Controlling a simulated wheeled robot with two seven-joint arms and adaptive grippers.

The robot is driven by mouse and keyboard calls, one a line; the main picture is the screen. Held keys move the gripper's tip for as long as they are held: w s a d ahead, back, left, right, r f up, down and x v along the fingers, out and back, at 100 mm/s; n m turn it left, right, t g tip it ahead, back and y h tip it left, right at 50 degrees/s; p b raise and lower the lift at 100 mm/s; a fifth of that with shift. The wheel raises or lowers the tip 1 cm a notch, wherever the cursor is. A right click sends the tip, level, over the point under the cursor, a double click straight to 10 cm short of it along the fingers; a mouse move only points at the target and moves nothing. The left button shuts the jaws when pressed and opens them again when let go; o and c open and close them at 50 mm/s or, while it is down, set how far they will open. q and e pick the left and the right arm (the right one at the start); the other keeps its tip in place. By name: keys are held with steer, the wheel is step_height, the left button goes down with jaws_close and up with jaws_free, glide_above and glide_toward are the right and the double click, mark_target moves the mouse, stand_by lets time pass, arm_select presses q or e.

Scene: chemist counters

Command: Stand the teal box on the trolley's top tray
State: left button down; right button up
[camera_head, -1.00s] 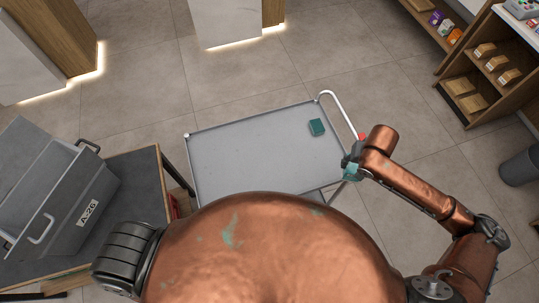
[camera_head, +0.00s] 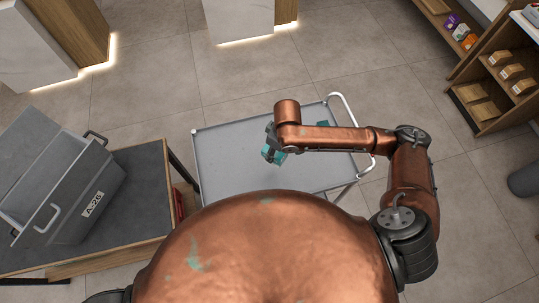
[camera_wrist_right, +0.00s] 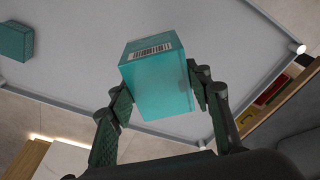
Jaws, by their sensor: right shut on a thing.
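The teal box (camera_head: 281,158) is in my right gripper (camera_head: 271,150), over the middle of the trolley's grey top tray (camera_head: 225,160). In the right wrist view the fingers (camera_wrist_right: 163,100) are shut on two opposite sides of the box (camera_wrist_right: 158,88), and a white barcode label shows on one face. The box looks tilted in the head view. I cannot tell how high it is above the tray (camera_wrist_right: 85,60). My left gripper is out of view.
A second teal box (camera_wrist_right: 14,42) stands on the tray; in the head view my right arm mostly hides it (camera_head: 322,125). The trolley's white handle (camera_head: 350,112) is at the right. A grey bin labelled A-26 (camera_head: 60,195) sits on a table at the left.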

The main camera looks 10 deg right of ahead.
steer(key=s+a+n, duration=0.4)
steer(key=a+n, duration=0.3)
steer(key=n, duration=0.2)
steer(key=shift+n+g+y, duration=0.4)
steer(key=shift+g, duration=0.1)
steer(key=w+d+f, duration=0.1)
steer(key=d, duration=0.1)
steer(key=w+d+f, duration=0.1)
steer(key=w+d, duration=0.1)
steer(key=d, duration=0.1)
steer(key=w+d+f, duration=0.2)
steer(key=shift+w+d+p, duration=0.15)
steer(key=shift+d+p, duration=0.15)
steer(key=shift+d, duration=0.05)
steer(key=shift+w+d+f, duration=0.45)
steer(key=shift+d+f, duration=0.1)
steer(key=shift+f, duration=0.85)
steer(key=shift+w+d+f, duration=0.4)
steer(key=shift+d+f, duration=0.2)
steer(key=shift+f, duration=0.75)
steer(key=shift+w+d+f, duration=0.45)
steer(key=shift+d+f, duration=0.1)
steer(key=shift+f, duration=0.85)
steer(key=shift+f, duration=0.1)
steer(key=o, duration=1.2)
